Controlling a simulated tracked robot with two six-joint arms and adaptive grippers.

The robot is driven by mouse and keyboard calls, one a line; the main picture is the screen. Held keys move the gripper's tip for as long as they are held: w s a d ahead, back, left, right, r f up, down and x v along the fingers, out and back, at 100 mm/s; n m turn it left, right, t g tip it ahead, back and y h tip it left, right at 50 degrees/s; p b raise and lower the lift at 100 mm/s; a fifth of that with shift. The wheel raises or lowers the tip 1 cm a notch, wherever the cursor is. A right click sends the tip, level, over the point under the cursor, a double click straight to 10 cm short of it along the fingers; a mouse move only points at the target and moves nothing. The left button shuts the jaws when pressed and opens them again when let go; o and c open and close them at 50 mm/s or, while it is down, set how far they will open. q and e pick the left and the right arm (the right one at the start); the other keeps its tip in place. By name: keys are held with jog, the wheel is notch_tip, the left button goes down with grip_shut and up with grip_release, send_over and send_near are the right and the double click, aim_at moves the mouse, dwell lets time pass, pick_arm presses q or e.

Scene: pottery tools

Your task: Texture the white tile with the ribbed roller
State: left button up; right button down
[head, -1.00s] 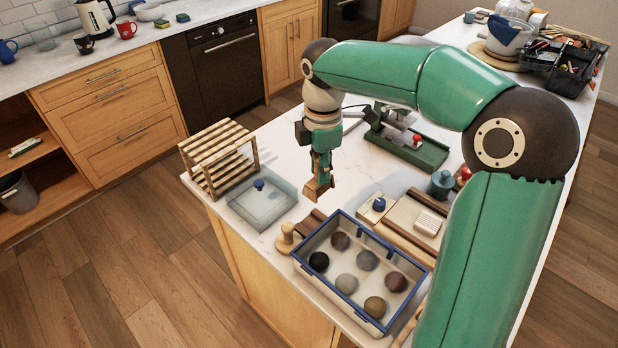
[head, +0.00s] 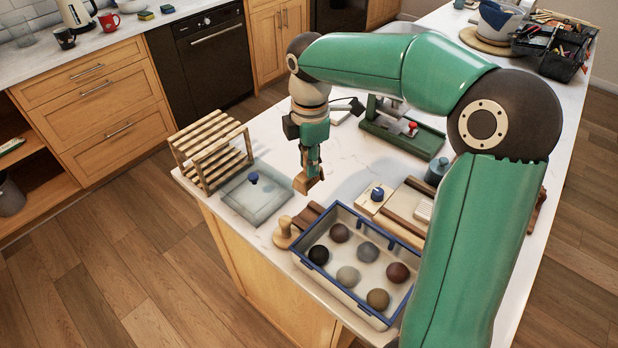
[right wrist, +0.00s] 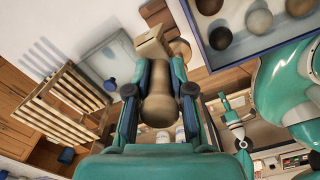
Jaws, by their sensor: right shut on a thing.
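My right gripper (head: 308,178) hangs above the table between the glass tray and the crate. It is shut on a brown wooden tool (right wrist: 158,100) with a rounded handle and a pale tan block-like end, which also shows in the head view (head: 304,184). No ribs can be made out on it, so I cannot tell if it is the ribbed roller. The white tile (head: 424,210) lies on a wooden board (head: 404,204) right of the gripper. My right arm partly covers the tile. My left gripper is in neither view.
A blue-rimmed crate (head: 310,270) of clay balls stands at the front edge. A round wooden knob tool (head: 284,230) is beside it. Left are a glass tray (head: 240,203) and slatted rack (head: 208,155). A blue-knobbed stamp (head: 377,193) and green press (head: 400,138) stand right.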

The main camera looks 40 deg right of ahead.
notch_tip(320, 180, down, 5)
jog(key=b, duration=0.3)
notch_tip(320, 180, down, 6)
jog(key=b, duration=0.5)
jog(key=shift+f, duration=0.1)
dwell(0.4)
jog(key=c, duration=0.9)
grip_release()
jog(key=shift+c, duration=0.2)
